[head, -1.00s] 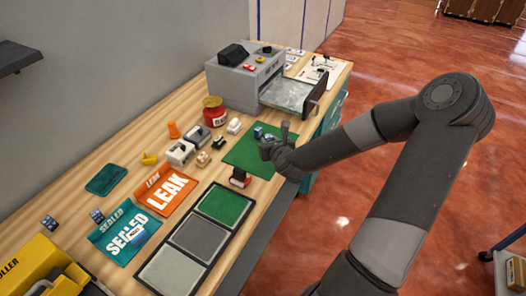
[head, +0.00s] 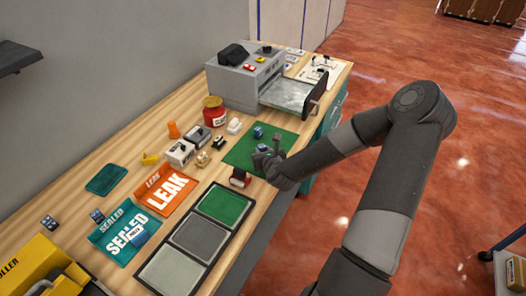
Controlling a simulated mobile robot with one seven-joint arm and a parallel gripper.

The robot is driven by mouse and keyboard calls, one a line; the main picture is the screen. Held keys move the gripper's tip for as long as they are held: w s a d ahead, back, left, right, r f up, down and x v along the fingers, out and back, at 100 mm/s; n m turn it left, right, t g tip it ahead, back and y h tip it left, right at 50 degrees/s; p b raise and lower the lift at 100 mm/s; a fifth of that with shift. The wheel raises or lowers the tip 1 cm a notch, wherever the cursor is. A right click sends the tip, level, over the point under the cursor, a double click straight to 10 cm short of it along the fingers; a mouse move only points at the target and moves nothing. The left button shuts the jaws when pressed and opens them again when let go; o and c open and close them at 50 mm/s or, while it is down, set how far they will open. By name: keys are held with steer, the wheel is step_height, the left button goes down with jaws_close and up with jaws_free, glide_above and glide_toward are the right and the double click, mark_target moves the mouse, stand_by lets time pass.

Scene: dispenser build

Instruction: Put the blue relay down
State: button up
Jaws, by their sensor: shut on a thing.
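My gripper (head: 270,155) is at the near part of the green mat (head: 239,157) on the workbench. It is shut on a small blue block, the blue relay (head: 262,148), which shows just at the fingertips. Part of the relay is hidden by the fingers, and I cannot tell whether it touches the mat. A second small dark blue block (head: 258,132) stands on the mat just behind it, apart from the gripper.
A dark red and white object (head: 239,178) stands close left of my gripper. A grey machine (head: 246,80) with an open drawer (head: 287,96) is behind. A three-panel tray (head: 199,238) lies in front. The mat's left part is clear.

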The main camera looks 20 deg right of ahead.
steer(key=o, duration=0.9)
steer(key=shift+f, duration=0.1)
steer(key=shift+o, duration=0.2)
steer(key=shift+r, duration=0.25)
steer(key=v, duration=0.7)
steer(key=shift+s, duration=0.2)
